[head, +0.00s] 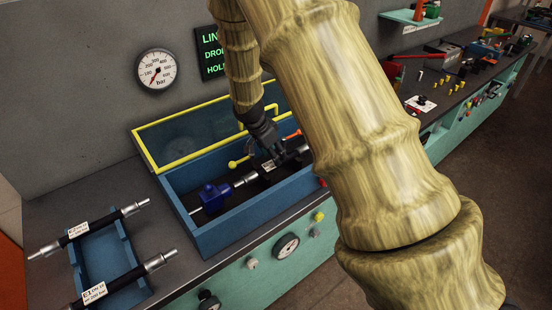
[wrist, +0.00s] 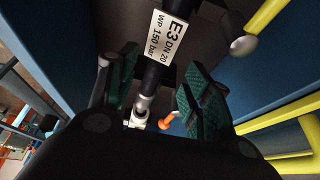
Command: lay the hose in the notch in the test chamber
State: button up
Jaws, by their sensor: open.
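The test chamber (head: 223,238) is an open blue trough on the bench, with its yellow-framed clear lid raised at the back. A black hose with silver ends lies along its inside, its white label (head: 268,166) facing up. In the wrist view the label (wrist: 158,40) reads E3 DN 20, WP 150 bar. My gripper (head: 266,150) is low over the hose's middle. In the wrist view its green-padded fingers (wrist: 158,88) are open, one on each side of the hose, with gaps visible. The notch is hidden, so I cannot tell how the hose sits in it.
A blue fitting (head: 211,196) stands at the chamber's left end. A yellow-knobbed lever (head: 236,163) is near the chamber's back wall. Two labelled hoses rest across a blue rack (head: 110,247) at the left. A pressure gauge (head: 157,70) hangs on the wall. My arm hides the bench's middle.

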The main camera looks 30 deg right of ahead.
jog(key=b+v, duration=0.2)
jog(key=v, duration=0.7)
